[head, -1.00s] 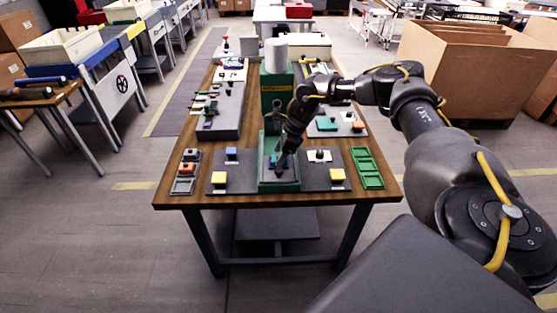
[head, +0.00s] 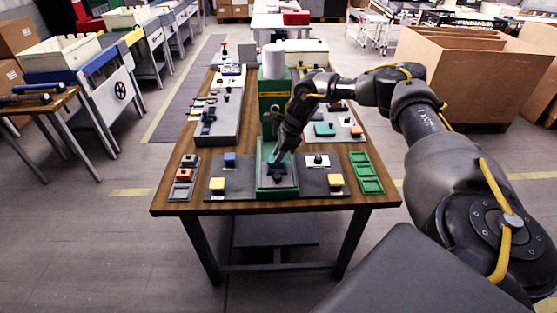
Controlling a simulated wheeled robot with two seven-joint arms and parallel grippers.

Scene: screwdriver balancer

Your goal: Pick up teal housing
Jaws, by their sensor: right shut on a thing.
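A flat teal block (head: 324,129) that looks like a teal housing lies on a white plate at the right of the wooden table. My right gripper (head: 276,163) points down over the green press fixture (head: 291,193) at the table's front middle. It is shut on a small dark bluish part (head: 277,173) low over the fixture's bed. The fingers hide much of this part, and I cannot tell its exact shape or whether it touches the bed. My left gripper is not in view.
A green tray (head: 367,172) is at the right edge. The green press column (head: 274,95) rises behind the gripper. A large cardboard box (head: 470,75) stands behind my right arm.

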